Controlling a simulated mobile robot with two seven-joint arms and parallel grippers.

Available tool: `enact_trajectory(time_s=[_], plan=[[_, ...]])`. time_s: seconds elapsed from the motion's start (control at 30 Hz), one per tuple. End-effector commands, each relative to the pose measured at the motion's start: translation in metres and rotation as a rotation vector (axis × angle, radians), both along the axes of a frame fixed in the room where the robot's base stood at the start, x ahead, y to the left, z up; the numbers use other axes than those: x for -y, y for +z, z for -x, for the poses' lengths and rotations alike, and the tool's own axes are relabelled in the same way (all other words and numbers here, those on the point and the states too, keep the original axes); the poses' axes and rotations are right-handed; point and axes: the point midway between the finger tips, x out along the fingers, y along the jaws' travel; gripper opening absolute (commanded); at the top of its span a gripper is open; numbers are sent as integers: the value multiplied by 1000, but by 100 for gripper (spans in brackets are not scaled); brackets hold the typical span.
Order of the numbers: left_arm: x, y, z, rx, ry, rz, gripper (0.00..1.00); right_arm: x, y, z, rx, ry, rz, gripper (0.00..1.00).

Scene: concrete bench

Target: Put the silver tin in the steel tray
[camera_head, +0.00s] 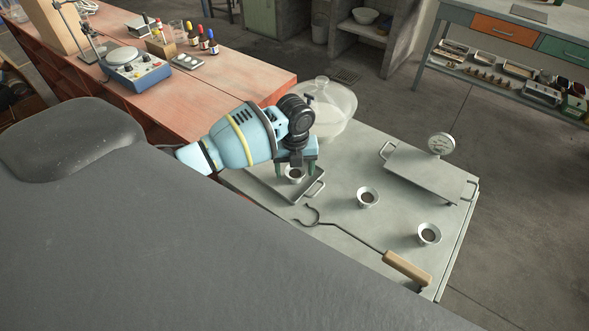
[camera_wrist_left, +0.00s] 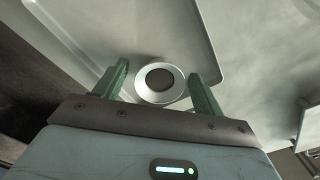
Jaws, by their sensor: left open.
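In the left wrist view the tin (camera_wrist_left: 144,91) lies between the two spread fingertips (camera_wrist_left: 160,82), with gaps on both sides. The tray (camera_wrist_left: 221,70) shows behind it there. The tin's lower part is hidden from the head view. My right gripper is not in view.
Two similar small tins (camera_head: 367,205) (camera_head: 428,242) stand on the bench (camera_head: 345,232). A wooden-handled ring tool (camera_head: 345,238) lies in front. A clear domed vessel (camera_head: 335,108) stands behind.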

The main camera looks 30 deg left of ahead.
Motion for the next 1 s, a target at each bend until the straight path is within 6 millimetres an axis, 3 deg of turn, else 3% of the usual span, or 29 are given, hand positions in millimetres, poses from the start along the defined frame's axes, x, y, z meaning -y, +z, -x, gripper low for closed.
enact_trajectory(time_s=[0.53, 0.73, 1.0], plan=[[0, 99, -1, 6, -2, 1, 70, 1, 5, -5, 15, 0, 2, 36], [0, 116, -1, 3, 0, 1, 70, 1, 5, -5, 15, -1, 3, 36], [0, 118, 0, 2, -1, 1, 70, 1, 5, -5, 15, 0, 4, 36]])
